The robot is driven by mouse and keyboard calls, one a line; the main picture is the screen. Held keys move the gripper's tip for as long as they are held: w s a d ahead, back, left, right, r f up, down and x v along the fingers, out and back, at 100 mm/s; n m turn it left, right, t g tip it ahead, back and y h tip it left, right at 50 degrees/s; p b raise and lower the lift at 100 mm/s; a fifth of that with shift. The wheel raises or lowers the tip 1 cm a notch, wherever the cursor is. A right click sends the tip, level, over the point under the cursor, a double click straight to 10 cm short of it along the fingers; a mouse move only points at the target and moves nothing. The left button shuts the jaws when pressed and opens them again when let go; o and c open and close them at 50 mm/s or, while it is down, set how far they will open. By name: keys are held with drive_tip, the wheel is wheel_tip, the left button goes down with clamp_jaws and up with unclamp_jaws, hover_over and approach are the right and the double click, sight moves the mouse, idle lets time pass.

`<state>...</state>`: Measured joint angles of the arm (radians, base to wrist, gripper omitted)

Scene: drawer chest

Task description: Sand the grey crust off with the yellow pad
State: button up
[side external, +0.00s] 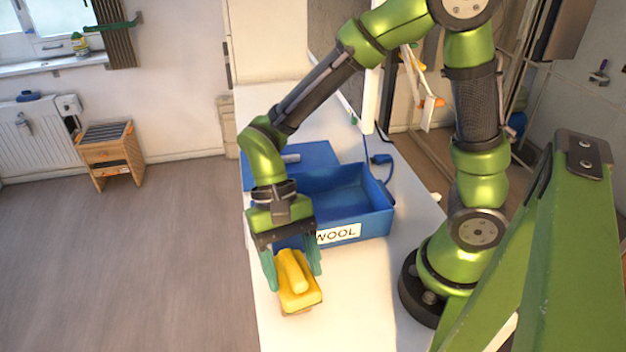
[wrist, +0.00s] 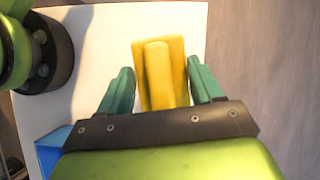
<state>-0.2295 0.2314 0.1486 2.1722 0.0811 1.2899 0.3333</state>
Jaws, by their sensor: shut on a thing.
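The yellow pad (side external: 301,294) has a raised ridge along its top and a thin brownish layer along its lower edge. My gripper (side external: 294,280) is shut on it, with one teal finger on each side. The pad is at or just above the white tabletop, near its left edge; I cannot tell if it touches. The wrist view shows the pad (wrist: 160,75) between the fingers of my gripper (wrist: 160,78), over the white surface. No grey crust can be made out in either view; the pad and gripper hide part of the tabletop.
An open blue drawer (side external: 372,216) labelled WOOL stands just behind my gripper, empty where I see inside. A flat blue top (side external: 318,155) lies behind it, with a blue cable (side external: 384,172) at its right. The white tabletop (side external: 350,290) is clear right of the pad.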

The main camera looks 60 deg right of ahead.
drive_tip(key=shift+f, duration=1.6)
drive_tip(key=shift+w+d+f, duration=0.2)
drive_tip(key=shift+f, duration=0.6)
drive_tip(key=shift+c, duration=0.5)
drive_tip(key=shift+w+d, duration=1.8)
drive_tip(key=shift+w, duration=0.15)
drive_tip(key=shift+s+a, duration=1.95)
drive_tip(key=shift+s, duration=0.2)
drive_tip(key=shift+r, duration=4.05)
